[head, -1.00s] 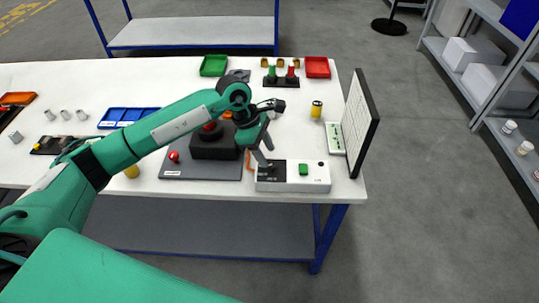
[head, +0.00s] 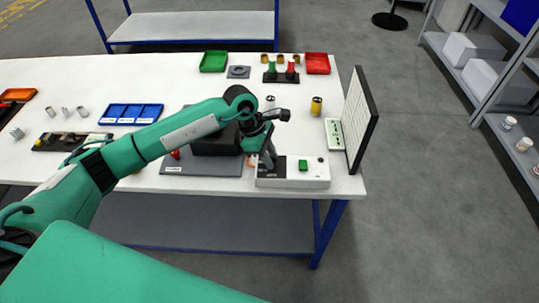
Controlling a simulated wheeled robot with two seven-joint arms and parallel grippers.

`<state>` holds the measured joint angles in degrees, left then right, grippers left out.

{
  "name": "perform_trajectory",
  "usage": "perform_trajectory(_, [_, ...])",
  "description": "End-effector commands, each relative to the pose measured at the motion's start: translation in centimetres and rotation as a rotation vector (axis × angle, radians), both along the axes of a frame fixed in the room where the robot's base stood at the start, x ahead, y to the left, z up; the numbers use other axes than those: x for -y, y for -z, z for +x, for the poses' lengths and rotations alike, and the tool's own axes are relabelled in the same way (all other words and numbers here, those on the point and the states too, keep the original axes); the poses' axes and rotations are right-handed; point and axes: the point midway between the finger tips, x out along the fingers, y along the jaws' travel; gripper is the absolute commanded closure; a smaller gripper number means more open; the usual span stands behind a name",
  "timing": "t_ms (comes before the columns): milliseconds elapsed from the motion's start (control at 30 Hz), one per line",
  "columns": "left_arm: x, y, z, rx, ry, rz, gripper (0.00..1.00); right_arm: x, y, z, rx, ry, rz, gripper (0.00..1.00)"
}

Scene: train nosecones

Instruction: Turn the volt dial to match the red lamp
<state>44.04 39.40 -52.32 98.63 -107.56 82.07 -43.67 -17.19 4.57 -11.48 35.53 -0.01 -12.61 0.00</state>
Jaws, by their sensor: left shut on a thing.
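A white control box (head: 293,181) stands at the table's front right edge. It has a dark panel at its left end, a green block (head: 303,165) in the middle and a small dark round spot (head: 321,160) at the right. My left gripper (head: 268,163) points down at the box's left end, its fingers closed around the volt dial there. The gripper hides most of the dial, so its pointer and marks cannot be read. I cannot make out a lit red lamp. My right gripper is not in view.
A dark block on a grey plate (head: 200,169) is just left of the gripper, partly under my arm. Red (head: 318,64) and green (head: 214,61) trays are at the back.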

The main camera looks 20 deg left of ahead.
Motion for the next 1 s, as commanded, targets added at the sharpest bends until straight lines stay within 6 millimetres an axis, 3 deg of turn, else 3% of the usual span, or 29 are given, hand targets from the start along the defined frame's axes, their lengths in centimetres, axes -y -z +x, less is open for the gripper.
perform_trajectory(367, [0.0, 0.3, -0.1, 0.003, -0.142, -0.001, 0.98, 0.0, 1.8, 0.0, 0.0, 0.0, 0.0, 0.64])
perform_trajectory(800, [0.2, 0.4, -0.4, 0.005, -0.539, -0.003, 0.98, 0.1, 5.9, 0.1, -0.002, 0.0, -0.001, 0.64])
perform_trajectory(1000, [0.3, 0.3, -0.5, 0.005, -0.721, -0.002, 0.98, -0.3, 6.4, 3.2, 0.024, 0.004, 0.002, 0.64])
